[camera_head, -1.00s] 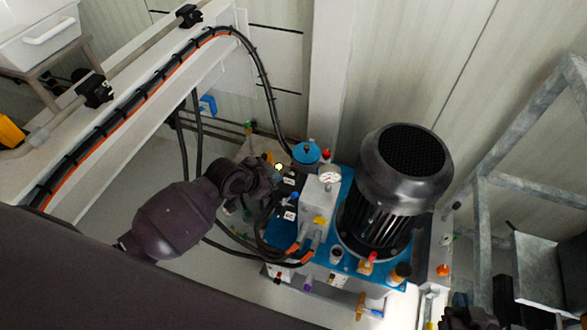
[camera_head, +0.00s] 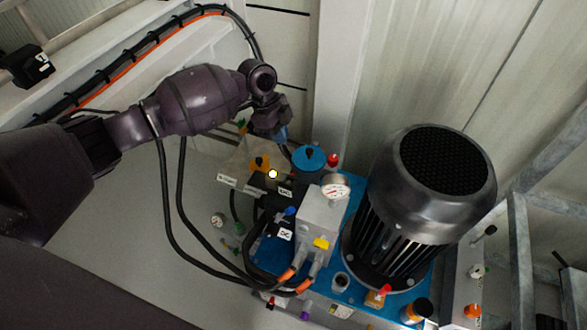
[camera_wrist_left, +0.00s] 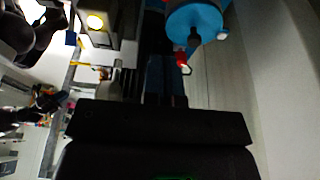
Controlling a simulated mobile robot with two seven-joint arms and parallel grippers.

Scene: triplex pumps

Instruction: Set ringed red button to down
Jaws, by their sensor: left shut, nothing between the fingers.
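A small red knob (camera_head: 333,160) stands upright beside the round blue cap (camera_head: 309,157) at the back of the pump unit. I cannot make out a ring around it. A red piece also shows beside the blue cap in the left wrist view (camera_wrist_left: 181,60). Other red or orange parts sit at the front of the unit, so I cannot tell for sure which is the ringed button. My left gripper (camera_head: 279,132) is shut and empty, pointing down, above and left of the blue cap and apart from the red knob. My right gripper is out of view.
A large black motor (camera_head: 425,190) stands right of the grey valve block (camera_head: 320,213) with its pressure gauge (camera_head: 336,187). Black hoses (camera_head: 185,230) loop left of the unit. A white wall post (camera_head: 345,75) rises behind. A metal frame (camera_head: 520,240) stands at right.

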